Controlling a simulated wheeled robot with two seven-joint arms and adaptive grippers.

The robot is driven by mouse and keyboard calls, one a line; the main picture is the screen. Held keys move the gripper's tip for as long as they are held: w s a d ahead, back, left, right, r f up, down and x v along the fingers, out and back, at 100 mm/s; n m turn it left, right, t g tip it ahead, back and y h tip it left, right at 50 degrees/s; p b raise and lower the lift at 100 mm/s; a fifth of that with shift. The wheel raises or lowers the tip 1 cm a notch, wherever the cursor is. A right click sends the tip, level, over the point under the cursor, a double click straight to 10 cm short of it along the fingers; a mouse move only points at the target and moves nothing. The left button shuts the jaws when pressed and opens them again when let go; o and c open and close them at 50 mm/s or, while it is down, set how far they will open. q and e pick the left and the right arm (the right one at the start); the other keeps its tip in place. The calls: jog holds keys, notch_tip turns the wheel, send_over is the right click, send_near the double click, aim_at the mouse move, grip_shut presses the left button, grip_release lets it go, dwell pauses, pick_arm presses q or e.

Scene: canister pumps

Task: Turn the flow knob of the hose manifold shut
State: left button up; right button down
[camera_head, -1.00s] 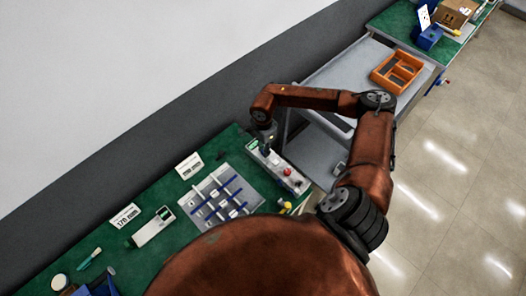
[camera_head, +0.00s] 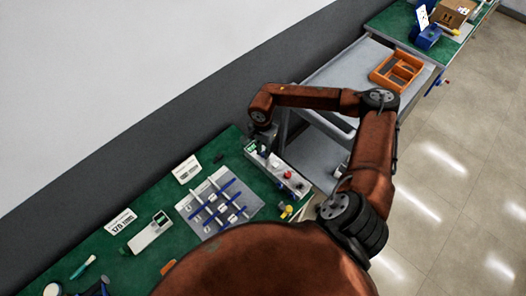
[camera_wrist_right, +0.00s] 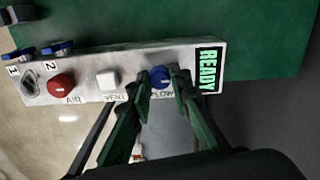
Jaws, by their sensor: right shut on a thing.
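The hose manifold (camera_wrist_right: 128,74) is a pale metal box with a green READY display (camera_wrist_right: 208,69). The blue flow knob (camera_wrist_right: 160,78) is beside the display, above a partly covered FLOW label. My right gripper (camera_wrist_right: 160,86) has one finger on each side of the knob and is shut on it. In the head view the manifold (camera_head: 278,172) stands at the right end of the green table, with my right gripper (camera_head: 263,142) over its far end; the knob is hidden there. My left gripper is not in view.
The manifold also carries a white VENT button (camera_wrist_right: 108,78), a red AIR knob (camera_wrist_right: 61,85) and blue fittings (camera_wrist_right: 64,47). A grey cart with an orange crate (camera_head: 397,72) stands beyond the table.

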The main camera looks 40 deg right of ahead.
aim_at(263, 152)
jog(key=c, duration=1.8)
grip_release()
jog(key=shift+o, duration=0.2)
notch_tip(263, 152, up, 12)
jog(key=shift+w, duration=0.1)
